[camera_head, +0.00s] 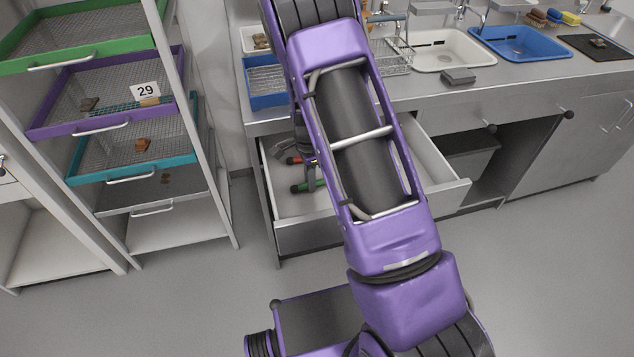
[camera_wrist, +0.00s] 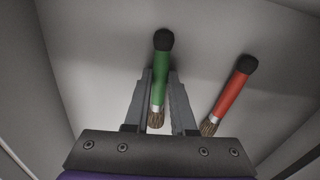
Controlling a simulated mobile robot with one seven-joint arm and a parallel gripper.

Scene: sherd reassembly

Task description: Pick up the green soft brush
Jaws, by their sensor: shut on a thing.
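The green soft brush (camera_wrist: 160,70) has a green handle, a black end and brown bristles. In the wrist view it lies between the two fingers of my gripper (camera_wrist: 159,82), which is shut on it. In the head view the green brush (camera_head: 305,187) shows in the open drawer, partly hidden by my arm. A red brush (camera_wrist: 232,93) of like shape lies to its right in the wrist view, apart from the gripper. In the head view the red brush (camera_head: 293,160) shows just behind the green one.
The open drawer (camera_head: 443,187) has walls close around the brushes. Above it the counter holds a blue sink (camera_head: 518,46), a white sink (camera_head: 452,50) and a dish rack. At left stands a rack with green, purple and teal trays (camera_head: 133,173). The floor between is clear.

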